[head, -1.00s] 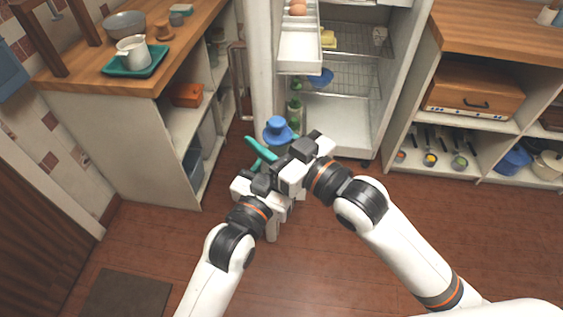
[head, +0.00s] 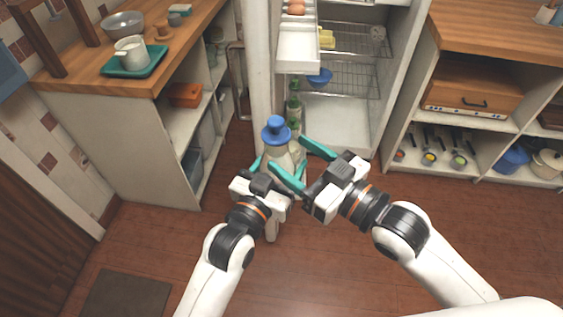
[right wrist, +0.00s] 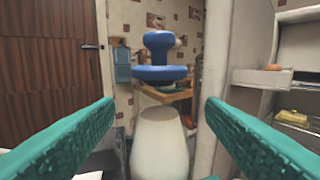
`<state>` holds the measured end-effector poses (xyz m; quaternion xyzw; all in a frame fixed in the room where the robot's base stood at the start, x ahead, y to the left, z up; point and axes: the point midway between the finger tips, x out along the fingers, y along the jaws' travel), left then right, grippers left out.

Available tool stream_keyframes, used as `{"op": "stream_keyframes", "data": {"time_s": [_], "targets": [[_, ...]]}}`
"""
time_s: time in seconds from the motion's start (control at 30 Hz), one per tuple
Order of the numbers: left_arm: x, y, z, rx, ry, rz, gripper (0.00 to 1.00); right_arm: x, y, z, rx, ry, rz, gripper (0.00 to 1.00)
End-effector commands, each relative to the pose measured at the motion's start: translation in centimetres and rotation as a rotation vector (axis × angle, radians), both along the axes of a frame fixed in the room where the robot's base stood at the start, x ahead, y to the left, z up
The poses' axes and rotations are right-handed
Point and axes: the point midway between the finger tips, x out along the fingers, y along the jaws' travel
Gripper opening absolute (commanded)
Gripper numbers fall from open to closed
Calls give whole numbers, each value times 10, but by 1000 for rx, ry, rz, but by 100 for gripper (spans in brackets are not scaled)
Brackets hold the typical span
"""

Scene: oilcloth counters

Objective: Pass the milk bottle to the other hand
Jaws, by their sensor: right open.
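The milk bottle (head: 278,147), pale with a blue cap, is upright in front of the open fridge in the head view. My left gripper (head: 277,167) is shut on its body from the near side; its fingers are partly hidden. My right gripper (head: 303,162) is open to the right of the bottle, its teal fingers spread and apart from it. In the right wrist view the bottle (right wrist: 158,140) stands ahead, centred between the open right fingers (right wrist: 158,130), with clear gaps on both sides.
The open fridge (head: 340,125) stands behind, its door shelf (head: 298,55) close beyond the bottle. A wooden counter (head: 75,85) with a teal tray (head: 110,68) is at left. An open shelf unit (head: 430,130) is at right.

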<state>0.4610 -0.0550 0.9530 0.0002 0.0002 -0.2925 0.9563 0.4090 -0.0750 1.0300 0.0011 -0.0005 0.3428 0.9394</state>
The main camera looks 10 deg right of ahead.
Motion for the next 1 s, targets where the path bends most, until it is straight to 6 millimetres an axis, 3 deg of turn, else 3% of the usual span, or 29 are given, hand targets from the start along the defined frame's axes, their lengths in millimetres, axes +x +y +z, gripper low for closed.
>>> {"op": "stream_keyframes", "data": {"time_s": [0.17,0.27,0.37,0.5,0.7,1.0], "targets": [[0,0,3,-4,-7,0,12,1,-13,-4,130,80,-14,64],[0,0,3,-4,-7,0,12,11,-34,-13,370,212,-49,64],[0,0,3,-4,-7,0,12,25,-69,-33,650,354,-117,64],[0,0,3,-4,-7,0,12,45,-106,-85,779,448,-239,64],[0,0,3,-4,-7,0,12,60,-132,-177,652,514,-399,64],[0,0,3,-4,-7,0,12,44,-161,-318,386,645,-574,64]]}}
